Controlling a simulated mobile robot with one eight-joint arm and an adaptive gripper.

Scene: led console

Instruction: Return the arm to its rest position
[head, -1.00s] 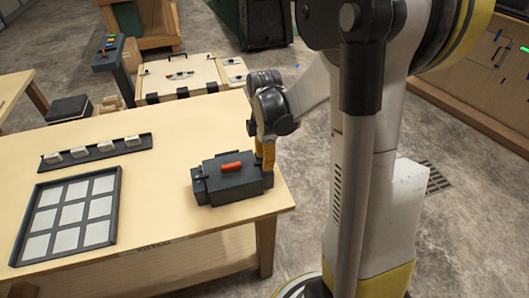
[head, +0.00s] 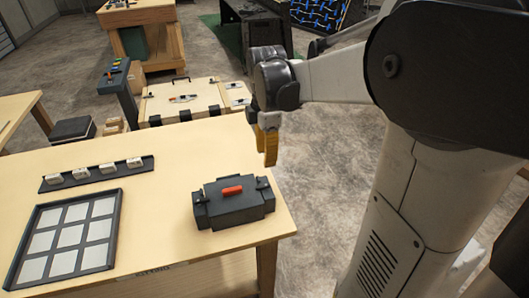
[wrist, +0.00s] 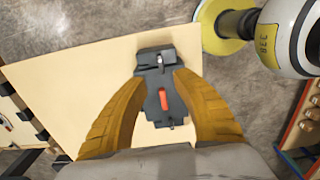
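My gripper (head: 268,148) hangs with its yellow fingers pointing down, beyond the right edge of the wooden table (head: 170,185) in the head view, behind and to the right of a dark grey box (head: 235,208). The box has a red handle on top and sits at the table's right corner. In the wrist view the two yellow fingers (wrist: 160,85) are spread wide with nothing between them. The box (wrist: 150,98) lies below and beyond them, apart from them. My arm reaches in from the right of the head view.
A tray of white tiles (head: 70,240) and a dark strip with several white blocks (head: 97,174) lie on the table's left. Behind stand a pale latched panel (head: 183,98), a post with coloured buttons (head: 117,78) and a wooden stand (head: 145,35).

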